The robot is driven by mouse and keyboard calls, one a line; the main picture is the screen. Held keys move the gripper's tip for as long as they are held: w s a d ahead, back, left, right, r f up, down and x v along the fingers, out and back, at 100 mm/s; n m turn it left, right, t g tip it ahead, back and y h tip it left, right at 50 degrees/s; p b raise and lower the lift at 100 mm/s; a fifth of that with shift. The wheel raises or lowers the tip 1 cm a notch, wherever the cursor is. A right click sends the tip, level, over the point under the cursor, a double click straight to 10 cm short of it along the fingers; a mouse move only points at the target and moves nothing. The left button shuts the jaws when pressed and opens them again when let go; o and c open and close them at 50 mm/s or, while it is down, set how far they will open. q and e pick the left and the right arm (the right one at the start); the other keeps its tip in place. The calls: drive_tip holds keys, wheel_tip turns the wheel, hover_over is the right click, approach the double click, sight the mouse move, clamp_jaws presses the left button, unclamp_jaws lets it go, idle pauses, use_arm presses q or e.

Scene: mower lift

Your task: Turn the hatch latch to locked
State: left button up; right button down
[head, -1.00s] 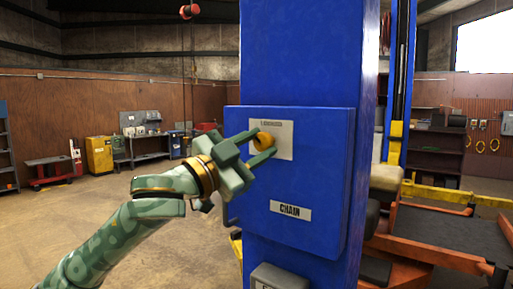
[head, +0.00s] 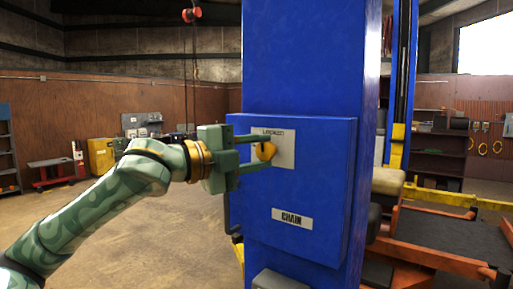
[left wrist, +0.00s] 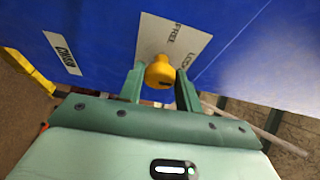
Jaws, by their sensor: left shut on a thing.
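The hatch latch (head: 265,151) is a yellow knob on a white label plate (head: 285,147) marked "LOCKED", on the blue hatch (head: 315,185) labelled "CHAIN". My left gripper (head: 258,152) reaches in from the left, its green fingers on either side of the knob. In the left wrist view the latch (left wrist: 160,72) sits between the two fingertips (left wrist: 160,85), and the plate (left wrist: 172,42) shows the words "FREE" and "LOCKED", the latter partly hidden. The fingers are shut on the knob. My right gripper is not in view.
The blue lift column (head: 310,60) rises behind the hatch. A grey box (head: 280,281) sits below it. An orange and yellow lift platform (head: 440,235) is at the right. Open concrete floor (head: 140,225) lies at the left. A red pendant (head: 191,14) hangs at the back.

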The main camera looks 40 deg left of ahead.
use_arm(q)
drive_tip(key=shift+m, duration=0.4)
drive_tip(key=o, duration=1)
drive_tip(key=shift+c, duration=0.2)
drive_tip(key=b+v, duration=0.5)
drive_tip(key=v, duration=1.1)
drive_tip(key=shift+s, duration=0.15)
drive_tip(key=shift+a, duration=0.1)
